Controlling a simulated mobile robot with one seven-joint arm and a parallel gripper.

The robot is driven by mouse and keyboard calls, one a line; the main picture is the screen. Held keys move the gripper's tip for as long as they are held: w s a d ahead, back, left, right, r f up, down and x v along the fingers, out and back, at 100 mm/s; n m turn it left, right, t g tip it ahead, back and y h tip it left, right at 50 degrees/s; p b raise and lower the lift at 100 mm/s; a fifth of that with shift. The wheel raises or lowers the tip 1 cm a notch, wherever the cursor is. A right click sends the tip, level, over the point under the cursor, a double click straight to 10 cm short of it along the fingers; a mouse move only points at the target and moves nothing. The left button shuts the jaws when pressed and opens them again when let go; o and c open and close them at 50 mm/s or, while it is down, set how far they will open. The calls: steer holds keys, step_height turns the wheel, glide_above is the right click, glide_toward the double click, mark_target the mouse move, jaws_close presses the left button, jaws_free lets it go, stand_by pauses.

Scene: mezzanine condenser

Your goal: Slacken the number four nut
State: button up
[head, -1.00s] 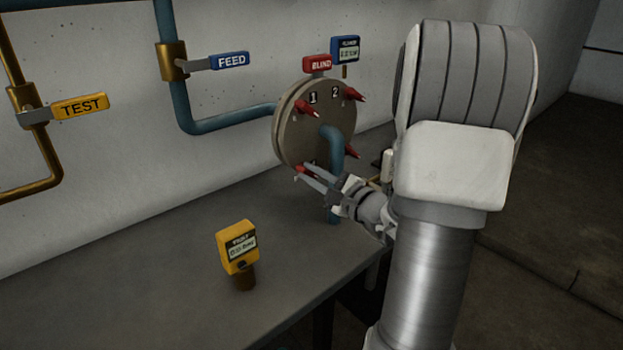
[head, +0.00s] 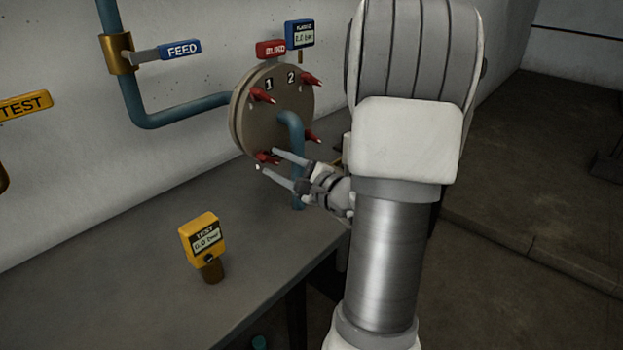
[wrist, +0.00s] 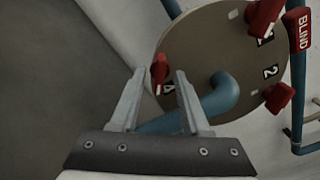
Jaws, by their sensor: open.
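The round flange (head: 252,112) stands upright by the wall, with red pointed nuts around its face and a blue pipe at its middle. The number four nut (head: 266,158) is the lower left one; in the wrist view the red nut (wrist: 160,69) shows beside a "4" label (wrist: 168,88). My gripper (head: 265,160) is open, with its fingertips either side of this nut. In the wrist view my gripper (wrist: 158,74) has a gap on both sides of the nut, which sits near the left finger. I cannot tell how deep the nut is between the fingers.
Nut one (head: 263,95), nut two (head: 311,79) and a lower right nut (head: 313,136) ring the flange. A red BLIND tag (head: 271,49) and blue gauge (head: 300,34) sit above. A yellow TEST gauge (head: 203,240) stands on the bench (head: 130,262). The FEED handle (head: 180,49) is at left.

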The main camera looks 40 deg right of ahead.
steer(key=s+d+p, duration=0.1)
steer(key=s+d, duration=0.1)
steer(key=s, duration=1.3)
steer(key=shift+s, duration=0.3)
